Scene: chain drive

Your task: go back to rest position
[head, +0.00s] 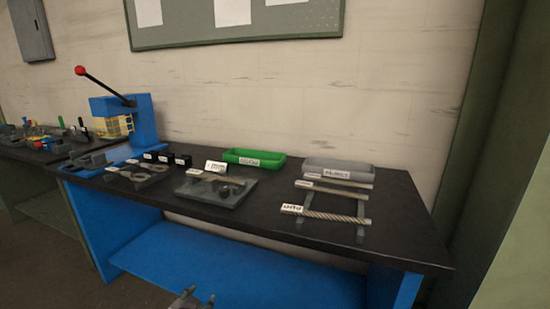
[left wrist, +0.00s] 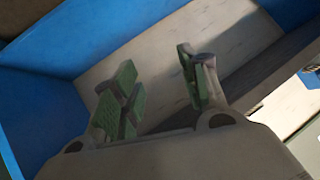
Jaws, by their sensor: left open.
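My left gripper (head: 198,299) shows only its fingertips at the bottom edge of the head view, low in front of the workbench (head: 395,232). In the left wrist view the left gripper (left wrist: 160,88) has its two green-padded fingers spread apart with nothing between them. The blue frame of the bench (left wrist: 95,35) and a pale wall lie beyond the fingers. My right gripper does not show in either view.
On the black bench top stand a blue press with a red-knobbed lever (head: 130,110), a grey fixture plate (head: 216,190), a green tray (head: 270,163), a grey tray (head: 325,175) and rods on a rack (head: 335,216). A blue lower shelf (head: 220,265) runs underneath.

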